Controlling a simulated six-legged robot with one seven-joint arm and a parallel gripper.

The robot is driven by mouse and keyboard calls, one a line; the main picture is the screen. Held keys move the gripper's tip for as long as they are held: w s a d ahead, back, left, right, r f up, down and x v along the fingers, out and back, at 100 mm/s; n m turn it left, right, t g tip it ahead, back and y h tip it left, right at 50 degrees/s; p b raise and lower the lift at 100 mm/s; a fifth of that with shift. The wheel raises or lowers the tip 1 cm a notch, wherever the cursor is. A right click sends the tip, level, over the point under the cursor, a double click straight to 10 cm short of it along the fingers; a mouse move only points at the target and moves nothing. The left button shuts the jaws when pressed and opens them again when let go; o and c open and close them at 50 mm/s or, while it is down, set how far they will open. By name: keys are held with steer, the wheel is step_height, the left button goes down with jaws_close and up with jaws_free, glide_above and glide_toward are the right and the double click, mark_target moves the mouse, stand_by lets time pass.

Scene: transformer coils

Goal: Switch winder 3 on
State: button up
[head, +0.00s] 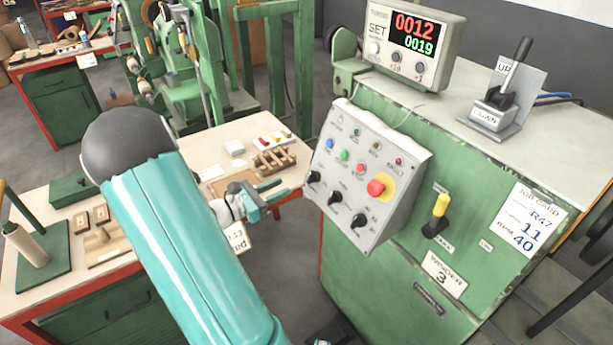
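The green winder cabinet (460,180) with the plate "WINDER 3" (444,276) stands on the right. A tilted grey control panel (365,175) on its front has small lamps, blue, green and red buttons, a red mushroom button (376,188) on a yellow base, and several black rotary knobs, one at the lower right (360,220). A yellow-handled lever switch (439,212) sits right of the panel, handle pointing up; its small labels are unreadable.
A lit counter box (408,40) reads 0012 and 0019 on the cabinet top, beside a hand lever (510,75). A job card (527,222) is on the front. A red-edged bench (205,165) with wooden parts lies behind my gripper.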

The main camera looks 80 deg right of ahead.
mark_target(310, 174)
steer(key=x, duration=0.9)
steer(key=shift+s+d, duration=0.2)
steer(key=c, duration=0.6)
